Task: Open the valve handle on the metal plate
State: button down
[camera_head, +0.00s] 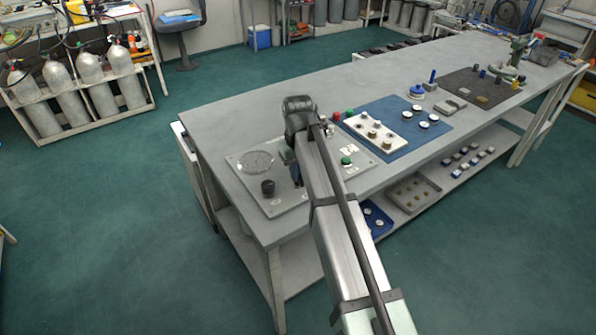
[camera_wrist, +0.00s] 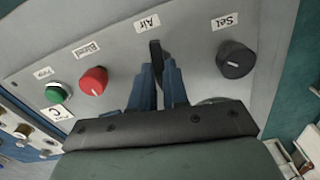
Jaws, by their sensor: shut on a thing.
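The metal plate (camera_head: 240,172) lies on the near end of the workbench, partly covered by my arm. In the wrist view the plate (camera_wrist: 110,30) carries a black valve handle (camera_wrist: 155,50) below the label "Air". My gripper (camera_wrist: 158,78) has its two blue fingers on either side of this handle and is shut on it. The handle's far end shows beyond the fingertips; its base is hidden. In the head view my gripper (camera_head: 296,172) is dark and small over the plate, and the handle cannot be made out there.
A black "Set" knob (camera_wrist: 236,59) is right of the handle. A red "Bleed" knob (camera_wrist: 94,80) and a green button (camera_wrist: 57,93) are left. A round gauge (camera_head: 256,161) sits on the plate. A blue mat (camera_head: 398,110) with a white block (camera_head: 375,132) lies beyond.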

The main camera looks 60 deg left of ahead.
jog(key=c, duration=1.1)
grip_release()
notch_tip(320, 180, up, 14)
jog(key=shift+f, duration=0.1)
